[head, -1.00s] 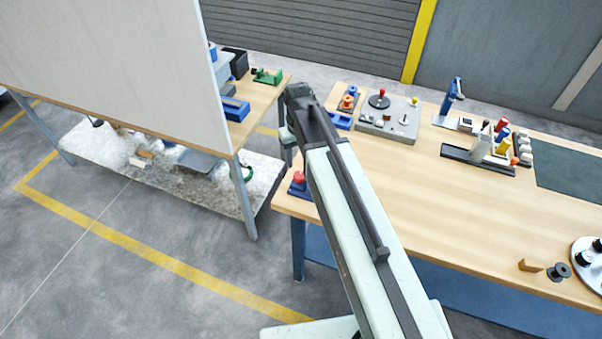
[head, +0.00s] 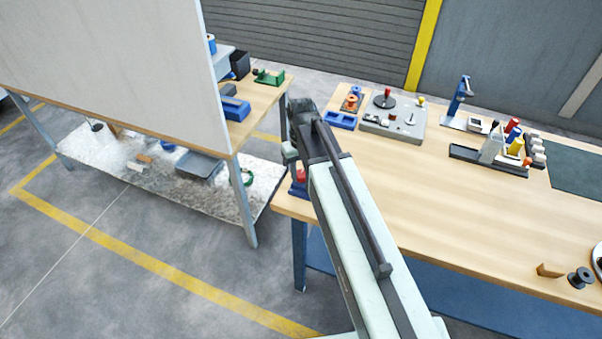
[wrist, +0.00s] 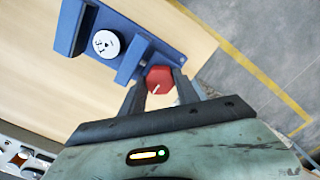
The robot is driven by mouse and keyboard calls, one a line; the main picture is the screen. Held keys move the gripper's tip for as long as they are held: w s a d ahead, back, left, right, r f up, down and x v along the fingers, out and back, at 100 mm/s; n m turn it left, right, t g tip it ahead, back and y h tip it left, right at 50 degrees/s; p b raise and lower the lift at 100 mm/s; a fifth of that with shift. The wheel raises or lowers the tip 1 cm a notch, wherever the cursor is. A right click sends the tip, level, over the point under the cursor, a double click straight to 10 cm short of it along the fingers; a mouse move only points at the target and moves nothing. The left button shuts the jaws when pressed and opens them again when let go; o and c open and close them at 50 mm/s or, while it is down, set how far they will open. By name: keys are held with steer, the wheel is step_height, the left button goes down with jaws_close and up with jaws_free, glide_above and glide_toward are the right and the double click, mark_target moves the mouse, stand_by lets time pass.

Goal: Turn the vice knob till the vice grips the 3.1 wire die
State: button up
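In the wrist view a blue vice (wrist: 128,22) sits on the wooden bench. The white round 3.1 wire die (wrist: 105,43) lies between its two jaws, with a gap visible towards the far jaw; contact with the near jaw is unclear. The red vice knob (wrist: 159,80), with a pale line on it, is at the vice's near end. My gripper (wrist: 160,77) has one finger on each side of the knob; whether they press on it is unclear. In the head view the vice (head: 299,190) is at the bench's near left corner, partly hidden by my arm.
The workbench (head: 430,200) has a wide clear middle. A grey panel (head: 410,122) with knobs, a blue tray (head: 341,120) and a tool rack (head: 490,155) stand along its back. A second table (head: 262,95) with a tall white board (head: 110,70) is to the left.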

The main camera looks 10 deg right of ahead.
jaws_close()
